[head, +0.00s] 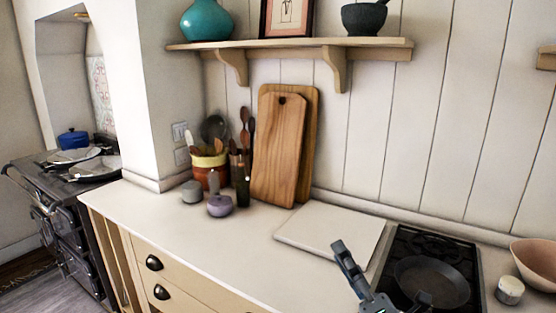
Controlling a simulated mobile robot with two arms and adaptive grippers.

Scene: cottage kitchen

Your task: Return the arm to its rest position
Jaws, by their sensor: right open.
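My right gripper (381,272) is at the bottom of the head view, right of centre. It is open, with nothing seen between its fingers. One dark finger points up in front of the pale flat board (320,232) on the counter; the other shows low in front of the hob. The wrist is cut off by the lower picture edge. I cannot tell whether the finger touches anything. My left gripper is not in view.
The black hob (463,254) with a dark pan (432,284) is right of the gripper. A white-topped jar (510,290) and pinkish bowl (537,262) stand farther right. Wooden boards (278,150) lean on the wall below a shelf (290,44). The counter's front left (150,208) is clear.

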